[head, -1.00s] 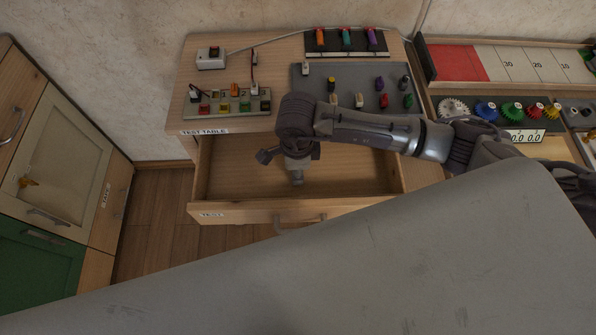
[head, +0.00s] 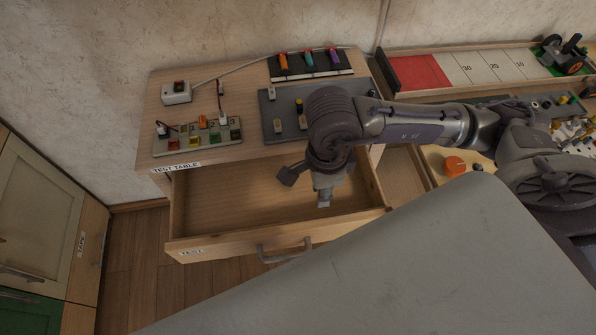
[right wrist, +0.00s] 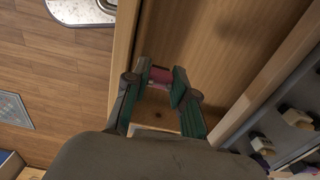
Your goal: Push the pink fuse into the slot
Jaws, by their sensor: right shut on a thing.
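My right gripper (head: 323,198) points down over the open drawer. In the right wrist view, its two fingers (right wrist: 163,86) are closed on a small pinkish-red piece (right wrist: 160,75), which looks like the pink fuse. In the head view that piece cannot be made out at the fingertips. A pale block with coloured tabs (head: 198,137) lies on the left of the test table, with a short dark lead and a white lead at it. I cannot tell which opening is the slot for the fuse. My left gripper is not in view.
The open drawer (head: 215,244) looks empty. A grey mat (head: 268,125) with several small parts is partly hidden by my right arm. A black rack (head: 345,70) with coloured pieces stands behind. A white switch box (head: 176,98) sits at the back left.

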